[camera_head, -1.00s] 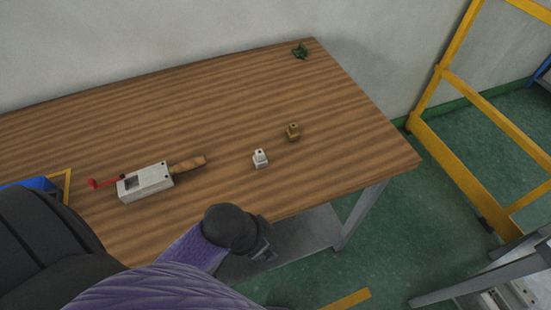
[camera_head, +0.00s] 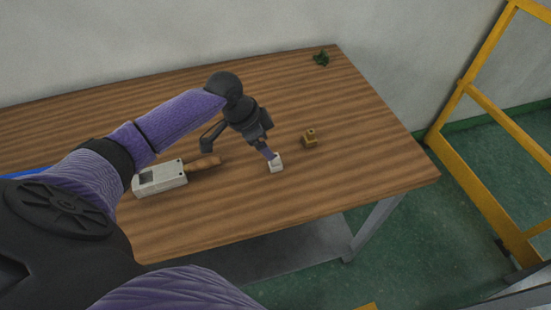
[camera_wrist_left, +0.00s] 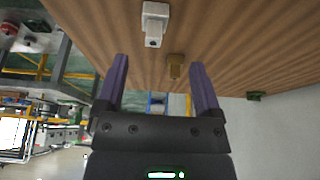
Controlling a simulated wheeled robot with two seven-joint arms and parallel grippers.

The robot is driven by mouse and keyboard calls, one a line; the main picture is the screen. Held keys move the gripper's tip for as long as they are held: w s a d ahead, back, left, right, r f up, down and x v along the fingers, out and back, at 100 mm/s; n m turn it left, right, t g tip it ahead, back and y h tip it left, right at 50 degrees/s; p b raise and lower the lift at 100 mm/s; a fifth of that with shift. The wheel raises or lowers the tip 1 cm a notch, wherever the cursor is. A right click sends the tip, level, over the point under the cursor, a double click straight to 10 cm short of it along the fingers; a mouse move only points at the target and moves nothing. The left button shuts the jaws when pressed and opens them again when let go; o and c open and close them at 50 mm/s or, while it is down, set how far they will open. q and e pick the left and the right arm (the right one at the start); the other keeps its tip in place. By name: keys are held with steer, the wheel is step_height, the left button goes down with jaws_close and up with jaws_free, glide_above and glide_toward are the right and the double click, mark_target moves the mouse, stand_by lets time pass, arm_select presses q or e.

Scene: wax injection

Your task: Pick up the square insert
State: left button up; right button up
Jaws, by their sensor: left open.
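A small white block with a square base and a narrower top (camera_head: 275,165) stands on the wooden table. A brass-coloured block with a small raised top (camera_head: 310,140) stands just behind it to the right. No label shows which is the square insert. My left gripper (camera_head: 268,152) is over the table, its purple fingertip overlapping the white block's top in the head view. In the left wrist view the fingers are apart and empty, with the white block (camera_wrist_left: 155,22) and brass block (camera_wrist_left: 174,66) beyond them. I cannot tell if it touches. My right gripper is out of view.
A small green item (camera_head: 321,58) is at the far corner. A yellow frame (camera_head: 480,150) stands to the right. The table's right part is clear.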

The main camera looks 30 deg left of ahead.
mark_target(275, 163)
arm_select(q)
steer(key=x, duration=0.2)
steer(key=shift+d+f, duration=0.1)
steer(key=shift+f, duration=0.2)
steer(key=x, duration=0.1)
steer(key=b+x, duration=0.1)
steer(key=x, duration=0.1)
steer(key=b+x, duration=0.1)
steer(key=shift+s+d+f, duration=0.2)
steer(key=shift+s+f, duration=0.05)
steer(key=shift+f, duration=0.1)
steer(key=shift+w+f, duration=0.1)
steer(key=shift+c, duration=0.6)
jaws_close()
